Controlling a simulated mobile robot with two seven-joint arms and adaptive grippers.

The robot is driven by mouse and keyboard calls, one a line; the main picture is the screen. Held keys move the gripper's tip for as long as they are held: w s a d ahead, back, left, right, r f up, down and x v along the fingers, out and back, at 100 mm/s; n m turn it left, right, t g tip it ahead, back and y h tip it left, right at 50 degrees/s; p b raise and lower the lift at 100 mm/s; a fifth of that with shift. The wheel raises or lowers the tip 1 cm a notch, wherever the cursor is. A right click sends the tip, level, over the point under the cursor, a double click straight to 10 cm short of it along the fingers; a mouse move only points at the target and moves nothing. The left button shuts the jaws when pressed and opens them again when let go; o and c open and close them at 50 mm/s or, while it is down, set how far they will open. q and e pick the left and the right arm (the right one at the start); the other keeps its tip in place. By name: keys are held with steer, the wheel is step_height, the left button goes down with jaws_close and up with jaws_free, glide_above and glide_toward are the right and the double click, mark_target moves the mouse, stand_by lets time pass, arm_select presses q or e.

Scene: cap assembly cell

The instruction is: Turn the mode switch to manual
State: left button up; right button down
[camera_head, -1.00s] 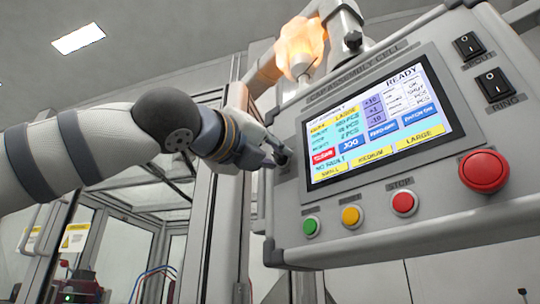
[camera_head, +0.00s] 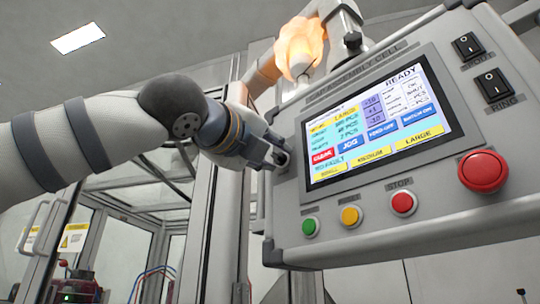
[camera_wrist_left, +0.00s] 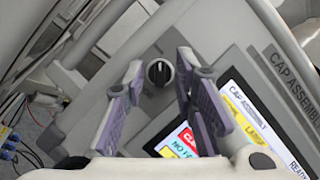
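The mode switch is a round black knob with a pale mark (camera_wrist_left: 159,72) on the grey panel, left of the screen. In the left wrist view it shows between the two fingertips of my left gripper (camera_wrist_left: 160,66), which are apart with a gap on each side of it. Contact with the knob cannot be told. My right gripper is not in view.
The lit screen (camera_head: 380,122) is just right of my left gripper. Below are green (camera_head: 311,227), yellow (camera_head: 350,216) and red (camera_head: 404,203) buttons. A large red button (camera_head: 483,171) and two black rockers (camera_head: 467,46) are at right. An orange lamp (camera_head: 302,48) glows above.

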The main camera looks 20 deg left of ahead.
arm_select(q)
steer(key=shift+o, duration=0.4)
steer(key=shift+s, duration=0.1)
steer(key=v, duration=1.1)
steer(key=shift+s+f, duration=0.2)
steer(key=shift+s, duration=0.15)
steer(key=shift+a, duration=0.15)
